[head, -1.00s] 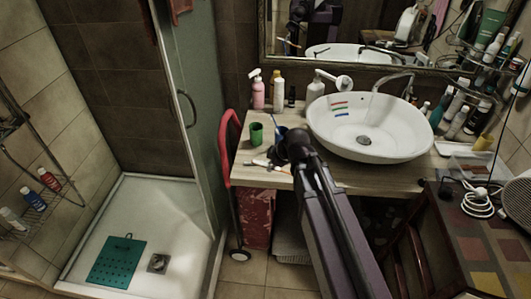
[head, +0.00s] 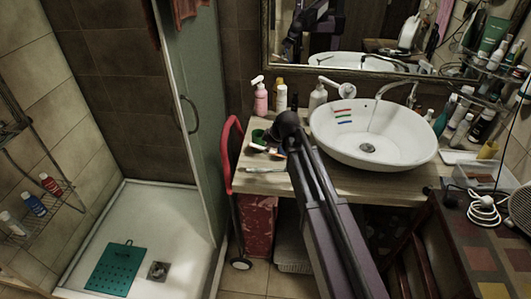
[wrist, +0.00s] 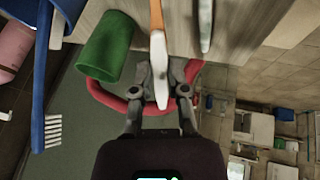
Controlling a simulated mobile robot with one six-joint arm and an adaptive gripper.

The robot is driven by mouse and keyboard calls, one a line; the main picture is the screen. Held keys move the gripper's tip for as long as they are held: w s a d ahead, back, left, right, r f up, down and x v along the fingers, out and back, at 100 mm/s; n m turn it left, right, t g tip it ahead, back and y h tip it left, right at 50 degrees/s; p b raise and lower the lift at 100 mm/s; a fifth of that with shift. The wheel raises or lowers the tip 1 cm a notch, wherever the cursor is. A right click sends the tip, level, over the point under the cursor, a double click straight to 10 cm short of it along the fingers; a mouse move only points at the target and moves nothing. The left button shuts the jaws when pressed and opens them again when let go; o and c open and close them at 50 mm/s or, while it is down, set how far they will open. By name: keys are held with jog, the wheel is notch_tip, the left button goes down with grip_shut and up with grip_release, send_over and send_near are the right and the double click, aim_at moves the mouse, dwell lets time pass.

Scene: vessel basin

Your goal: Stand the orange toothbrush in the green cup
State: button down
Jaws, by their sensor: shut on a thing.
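The toothbrush is outside the cup.
A pale toothbrush (wrist: 205,25) lies right of the held one. A blue brush with white bristles (wrist: 40,85) is left of the cup. A pink bottle (head: 261,98) stands behind the cup, and the white basin (head: 330,135) is to the right. A red trolley handle (head: 226,150) stands at the counter's left.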

jog(key=shift+w+a, duration=0.15)
jog(key=shift+w, duration=0.4)
jog(key=shift+w+a+f, duration=0.1)
jog(key=shift+w+a, duration=0.05)
jog(key=shift+w, duration=0.4)
notch_tip(320, 180, down, 4)
jog(key=b, duration=0.3)
jog(key=shift+r+b, duration=0.2)
jog(key=shift+b, duration=0.15)
jog(key=shift+f, duration=0.1)
jog(key=c, duration=0.6)
grip_release()
jog(key=shift+c, duration=0.2)
